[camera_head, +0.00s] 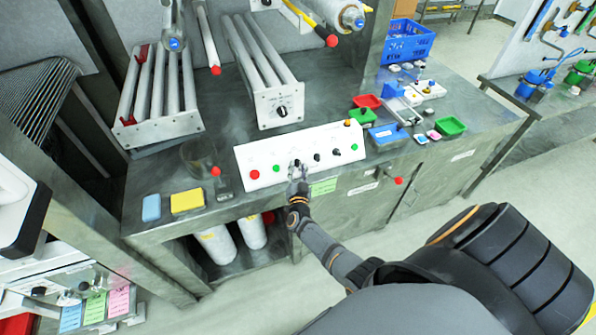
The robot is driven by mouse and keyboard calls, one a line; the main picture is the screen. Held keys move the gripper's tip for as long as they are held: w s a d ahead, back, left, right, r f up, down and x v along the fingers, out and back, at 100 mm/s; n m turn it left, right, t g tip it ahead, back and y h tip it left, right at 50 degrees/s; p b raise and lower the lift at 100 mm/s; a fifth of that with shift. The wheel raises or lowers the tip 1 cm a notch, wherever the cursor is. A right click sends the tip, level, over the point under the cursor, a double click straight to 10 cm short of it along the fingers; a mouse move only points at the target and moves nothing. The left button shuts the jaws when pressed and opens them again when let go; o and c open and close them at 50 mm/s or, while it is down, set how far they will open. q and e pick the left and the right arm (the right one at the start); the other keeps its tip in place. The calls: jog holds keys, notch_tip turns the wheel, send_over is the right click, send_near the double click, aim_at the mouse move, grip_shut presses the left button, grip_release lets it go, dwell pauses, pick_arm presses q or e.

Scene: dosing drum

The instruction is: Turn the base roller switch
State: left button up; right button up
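A white control panel (262,160) lies on the grey bench, with several black knobs, green buttons and a red button on its face. One black knob (317,157) is in the panel's middle, and another (337,152) is to its right. A roller base (277,104) behind the panel carries its own dark knob (282,111) on its white front plate. My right gripper (298,170) is at the front middle of the panel, over or just in front of a knob it partly hides. I cannot tell whether it touches that knob or how its fingers stand. My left gripper is not in view.
A yellow sponge (187,201) and a blue sponge (151,208) lie at the bench's front left. A second roller rack (160,124) stands behind them. Small red and green trays (449,126) and a blue crate (407,42) are on the right. White cylinders (217,244) stand on the shelf below.

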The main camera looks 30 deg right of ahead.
jog(key=v, duration=1.1)
jog(key=shift+s+a, duration=0.2)
jog(key=shift+s, duration=0.1)
jog(key=s+a+f+n+g+y+b, duration=0.1)
jog(key=s+a+f+n+y, duration=0.15)
jog(key=f, duration=0.55)
jog(key=s+a+f+n+g+y+b, duration=0.1)
jog(key=s+f+n+g+y, duration=0.2)
jog(key=f, duration=0.5)
jog(key=s+a+f+n+y+b, duration=0.1)
jog(key=s+a+f+n+y, duration=0.15)
jog(key=s+f, duration=0.4)
jog(key=s+d+f+n+g, duration=0.1)
jog(key=s+f+g, duration=0.2)
jog(key=s+f, duration=0.3)
jog(key=s+d+f+n+g+b, duration=0.1)
jog(key=s+f+g, duration=0.2)
jog(key=s, duration=0.9)
jog(key=s+d+f+n+g+b, duration=0.1)
jog(key=s+f+g, duration=0.3)
jog(key=s+f, duration=0.4)
jog(key=shift+s+d+f+n+y, duration=0.4)
jog(key=shift+d+f, duration=0.05)
jog(key=shift+d, duration=0.2)
